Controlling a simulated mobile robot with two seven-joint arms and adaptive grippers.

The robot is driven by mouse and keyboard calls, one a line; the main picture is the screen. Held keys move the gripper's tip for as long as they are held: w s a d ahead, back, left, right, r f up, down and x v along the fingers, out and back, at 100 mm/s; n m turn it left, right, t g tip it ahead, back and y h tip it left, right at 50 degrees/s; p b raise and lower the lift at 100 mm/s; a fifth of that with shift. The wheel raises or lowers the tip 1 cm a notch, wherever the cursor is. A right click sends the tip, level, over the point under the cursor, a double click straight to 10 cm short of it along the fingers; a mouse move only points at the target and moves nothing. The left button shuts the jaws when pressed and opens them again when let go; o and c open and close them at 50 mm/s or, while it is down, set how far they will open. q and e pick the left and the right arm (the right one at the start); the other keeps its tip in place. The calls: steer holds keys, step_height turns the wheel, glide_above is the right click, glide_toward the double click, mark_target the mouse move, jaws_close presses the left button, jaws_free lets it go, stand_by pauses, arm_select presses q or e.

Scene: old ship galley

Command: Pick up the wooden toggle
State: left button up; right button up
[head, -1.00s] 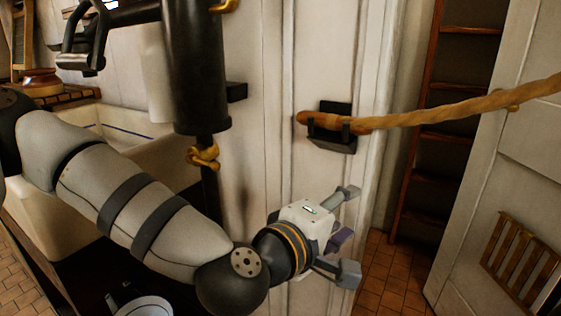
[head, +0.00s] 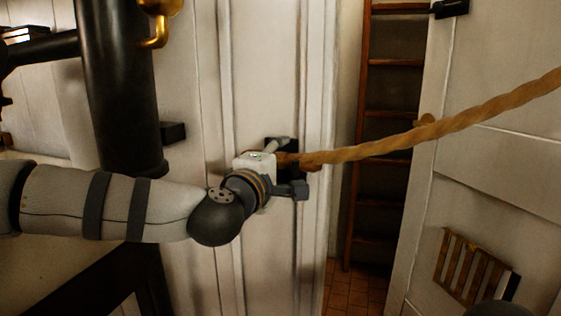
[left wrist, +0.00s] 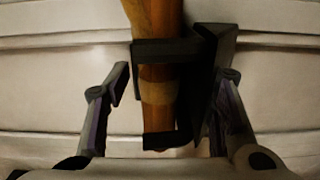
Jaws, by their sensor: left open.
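The wooden toggle (left wrist: 158,72) is orange-brown with a paler band and stands upright in the left wrist view. A black bracket (left wrist: 165,50) on the white wall holds it. My left gripper (left wrist: 177,75) is open, with one finger on each side of the toggle and bracket. The left finger is clear of the toggle; the right finger is close to or against the bracket. In the head view, my left gripper (head: 288,168) is at the bracket and hides much of the toggle, whose end meets a twisted rope (head: 400,139). My right gripper is not in view.
The rope runs up to the right edge, across the doorway. A white door (head: 470,150) with a slatted wooden rack (head: 464,262) stands at the right. A wooden ladder (head: 362,140) is behind the opening. A thick black pipe (head: 122,90) rises left of the gripper.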

arm_select(q)
steer(key=shift+r, duration=0.1)
jaws_close()
